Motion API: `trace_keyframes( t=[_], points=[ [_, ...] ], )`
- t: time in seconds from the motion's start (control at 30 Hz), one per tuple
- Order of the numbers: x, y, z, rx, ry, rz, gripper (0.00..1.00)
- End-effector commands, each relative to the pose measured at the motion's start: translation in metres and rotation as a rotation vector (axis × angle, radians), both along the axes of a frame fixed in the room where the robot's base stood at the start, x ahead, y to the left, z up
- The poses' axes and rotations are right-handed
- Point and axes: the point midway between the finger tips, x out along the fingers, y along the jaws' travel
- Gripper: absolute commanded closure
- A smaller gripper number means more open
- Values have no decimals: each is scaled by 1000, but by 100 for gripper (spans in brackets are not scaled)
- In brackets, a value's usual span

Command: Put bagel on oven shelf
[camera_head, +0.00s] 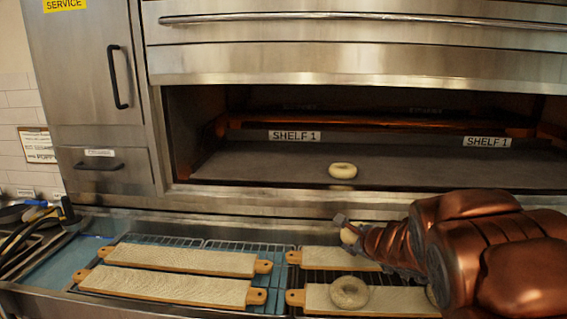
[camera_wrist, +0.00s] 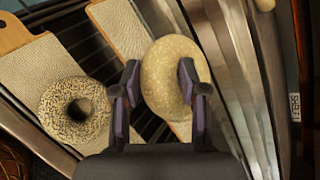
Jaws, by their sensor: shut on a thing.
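My gripper (camera_wrist: 160,82) is shut on a pale, plain bagel (camera_wrist: 174,72), with one finger on each side of it. In the head view the held bagel (camera_head: 348,236) shows partly past my gripper (camera_head: 342,224), above the boards in front of the oven. The oven shelf (camera_head: 265,165), marked SHELF 1, is open. A plain bagel (camera_head: 343,170) lies on it near its front; a bit of it shows at the top of the wrist view (camera_wrist: 265,4). A seeded bagel (camera_head: 349,292) lies on the front right board, and also shows in the wrist view (camera_wrist: 75,110).
Two long cloth-covered boards (camera_head: 180,260) lie bare on a wire rack at left. The right boards (camera_head: 395,300) are partly hidden by my arm, with a sliver of something pale beside it. The oven's front ledge (camera_head: 260,201) runs below the shelf, which has free room either side of its bagel.

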Motion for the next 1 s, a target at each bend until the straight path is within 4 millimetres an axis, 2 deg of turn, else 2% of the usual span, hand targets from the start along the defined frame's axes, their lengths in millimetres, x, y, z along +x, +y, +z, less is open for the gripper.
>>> trace_keyframes(
  t=[1.0],
  points=[
    [1,0,-3,0,-2,-281,95]
  ],
)
